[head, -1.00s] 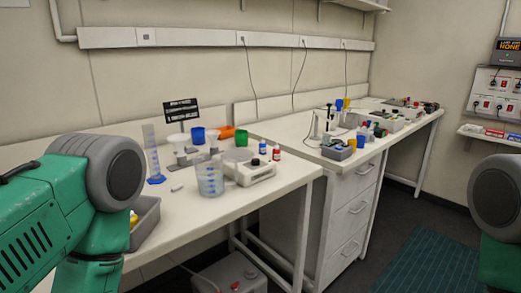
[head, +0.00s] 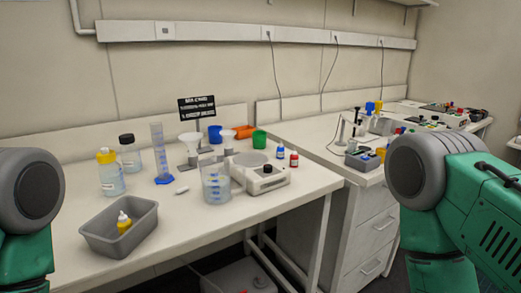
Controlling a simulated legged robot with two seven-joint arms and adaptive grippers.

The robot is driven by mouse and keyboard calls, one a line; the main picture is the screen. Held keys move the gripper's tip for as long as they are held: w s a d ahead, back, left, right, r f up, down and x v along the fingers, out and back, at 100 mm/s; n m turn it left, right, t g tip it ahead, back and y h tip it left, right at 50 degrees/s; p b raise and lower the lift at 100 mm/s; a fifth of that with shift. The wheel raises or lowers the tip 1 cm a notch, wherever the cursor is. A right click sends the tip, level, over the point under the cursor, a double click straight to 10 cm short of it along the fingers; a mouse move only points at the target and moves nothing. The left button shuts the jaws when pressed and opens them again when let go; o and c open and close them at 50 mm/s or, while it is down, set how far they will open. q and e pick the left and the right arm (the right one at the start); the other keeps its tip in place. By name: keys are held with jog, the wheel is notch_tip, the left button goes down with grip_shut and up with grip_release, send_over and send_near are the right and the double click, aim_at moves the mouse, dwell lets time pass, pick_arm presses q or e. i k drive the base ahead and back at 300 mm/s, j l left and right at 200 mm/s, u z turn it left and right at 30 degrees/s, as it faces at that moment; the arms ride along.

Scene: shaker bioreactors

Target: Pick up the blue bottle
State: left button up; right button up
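A small blue bottle (head: 280,152) stands upright on the white bench in the head view, at the right rear corner of a white benchtop device (head: 262,178). A similar red bottle (head: 294,159) stands just to its right. Nothing covers the blue bottle. My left arm shows at the left edge and my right arm at the right edge, both well away from the bottle. Neither gripper is in the picture.
A grey tray (head: 101,243) holding a small yellow-capped bottle (head: 124,222) sits at the bench's front left. A clear beaker (head: 215,184) and a tall cylinder (head: 160,154) stand left of the device. Drawers (head: 370,238) are under the right bench.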

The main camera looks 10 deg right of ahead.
aim_at(281, 149)
jog(key=i+l+u, duration=0.1)
jog(key=l, duration=0.4)
jog(key=i+l+u, duration=0.1)
jog(key=l, duration=0.35)
jog(key=i+l, duration=0.25)
jog(key=l, duration=0.3)
jog(key=i+l+u, duration=0.15)
jog(key=l, duration=0.35)
jog(key=l+u, duration=0.1)
jog(key=l, duration=0.4)
jog(key=i, duration=0.05)
